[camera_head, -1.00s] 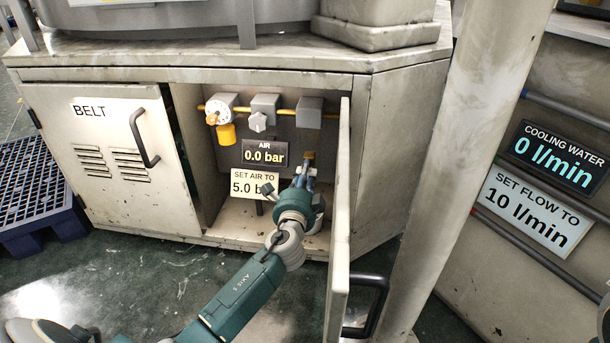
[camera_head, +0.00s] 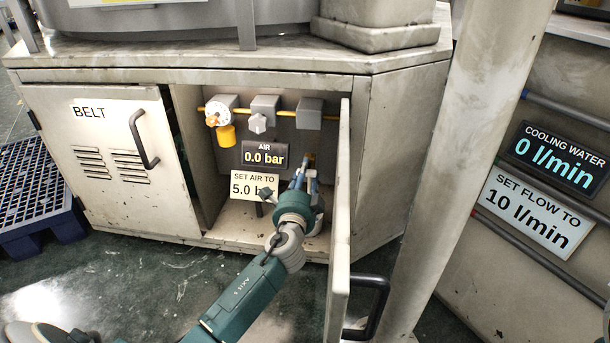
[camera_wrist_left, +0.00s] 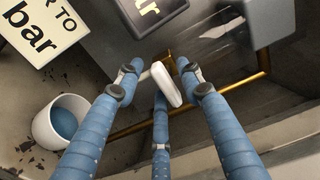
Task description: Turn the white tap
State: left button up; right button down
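The white tap (camera_wrist_left: 167,84) shows in the left wrist view as a short white handle beside a brass fitting, low in the open cabinet. My left gripper (camera_wrist_left: 163,85) has its blue fingers spread around the handle, one on each side and one below. I see gaps between the side fingers and the handle. In the head view my left gripper (camera_head: 306,172) reaches into the cabinet under the right grey box, and its fingers hide the tap. My right gripper is not in view.
The open cabinet door (camera_head: 338,220) stands close to the right of my left arm. The air display (camera_head: 264,156) reads 0.0 bar, above a sign (camera_head: 250,185) for 5.0 bar. A white cup-like thing (camera_wrist_left: 62,125) stands nearby.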

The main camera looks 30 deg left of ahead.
pick_arm(q)
jog(key=shift+s, duration=0.1)
jog(key=v, duration=1.1)
jog(key=shift+s, duration=0.4)
jog(key=shift+d, duration=0.1)
